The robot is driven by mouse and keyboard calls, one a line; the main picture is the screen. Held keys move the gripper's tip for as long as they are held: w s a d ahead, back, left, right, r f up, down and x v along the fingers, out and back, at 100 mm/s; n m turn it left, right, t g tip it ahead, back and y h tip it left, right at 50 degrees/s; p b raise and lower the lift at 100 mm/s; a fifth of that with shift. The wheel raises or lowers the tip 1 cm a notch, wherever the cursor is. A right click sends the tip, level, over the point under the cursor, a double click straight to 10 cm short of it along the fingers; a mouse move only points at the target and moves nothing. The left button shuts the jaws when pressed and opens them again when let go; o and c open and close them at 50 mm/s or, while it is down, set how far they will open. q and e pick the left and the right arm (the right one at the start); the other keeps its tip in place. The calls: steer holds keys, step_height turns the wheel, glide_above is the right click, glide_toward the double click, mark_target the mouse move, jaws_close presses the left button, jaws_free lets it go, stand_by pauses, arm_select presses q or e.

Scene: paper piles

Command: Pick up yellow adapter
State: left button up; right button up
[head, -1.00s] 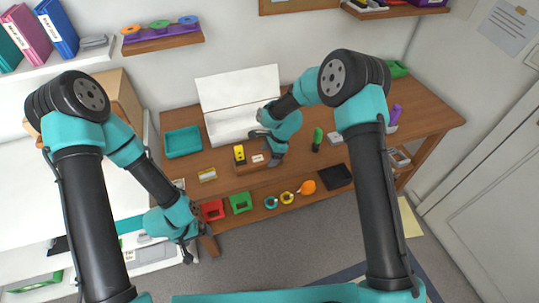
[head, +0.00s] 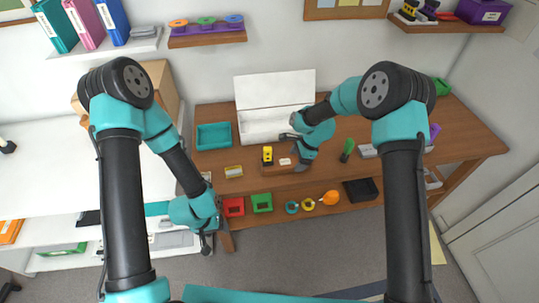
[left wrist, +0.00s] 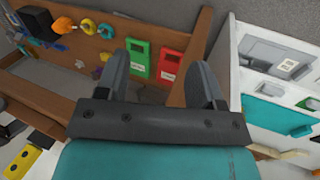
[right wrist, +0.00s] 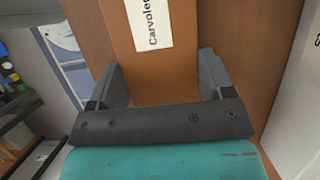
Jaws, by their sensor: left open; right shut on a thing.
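The yellow adapter (head: 267,155), a small yellow block with black parts, stands on the desk at a brown box (head: 277,170) with a white label. A yellow piece with dark round spots (left wrist: 20,163) at the lower left of the left wrist view looks like it. My right gripper (head: 300,160) is beside the adapter, shut on the brown labelled box, whose surface (right wrist: 150,75) lies between its fingers in the right wrist view. My left gripper (head: 207,240) is open and empty near the desk's front left corner, apart from the adapter; its fingers (left wrist: 172,68) show in the left wrist view.
A teal tray (head: 213,147) and an open white box (head: 265,127) stand behind. Red (head: 234,206) and green (head: 262,203) frames, rings and an orange piece (head: 330,198) line the front. A black tray (head: 361,190) is to the right.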

arm_select(q)
steer(key=w+d+r+n+t+y, duration=0.1)
steer(key=w+d+r+t, duration=0.1)
steer(key=w+d, duration=0.1)
steer(key=w+d+r+n+t+y, duration=0.1)
steer(key=w+d+r+t+y, duration=0.1)
steer(key=w+d+r, duration=0.1)
steer(key=w+d+r+n+t+y, duration=0.1)
steer(key=w+d+r+t, duration=0.1)
steer(key=w, duration=0.3)
steer(key=shift+w+d+r+n+t+y, duration=0.3)
steer(key=shift+w+d+r+t+y, duration=0.1)
steer(key=shift+d+r, duration=0.15)
steer(key=m+t+y, duration=0.2)
steer(key=t+y, duration=0.1)
steer(key=t, duration=0.3)
glide_toward(268, 155)
steer(key=shift+w+a+f, duration=0.1)
steer(key=shift+w+a, duration=0.1)
steer(key=shift+w, duration=0.1)
steer(key=x, duration=0.5)
steer(key=shift+w+a+f, duration=0.1)
steer(key=shift+w+f, duration=0.05)
steer(key=shift+w, duration=0.15)
steer(key=shift+w+a+f, duration=0.1)
steer(key=shift+w+f, duration=0.05)
steer(key=shift+w, duration=0.45)
